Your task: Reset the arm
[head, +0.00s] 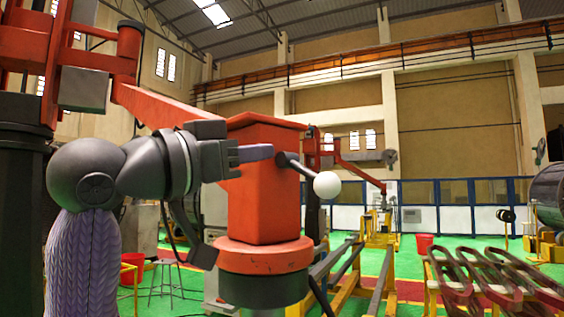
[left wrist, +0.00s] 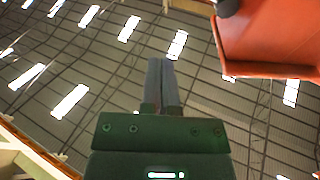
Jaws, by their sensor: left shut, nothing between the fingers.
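My left gripper (head: 262,152) is raised in front of the red machine column, its fingers pointing right in the head view. In the left wrist view its two fingers (left wrist: 162,84) lie together, with nothing between them. A lever with a white ball knob (head: 327,185) stands out from the red column (head: 265,190), just right of the fingertips. The fingertips look close to the lever's dark base, but I cannot tell whether they touch it. The red column also shows at the upper right in the left wrist view (left wrist: 270,40). My right gripper does not show.
A long red arm (head: 170,105) runs from the upper left to the column. Yellow and grey rails (head: 345,280) and a stack of looped coils (head: 490,280) stand at the lower right. A stool (head: 166,278) and a red bucket (head: 132,266) stand at the lower left.

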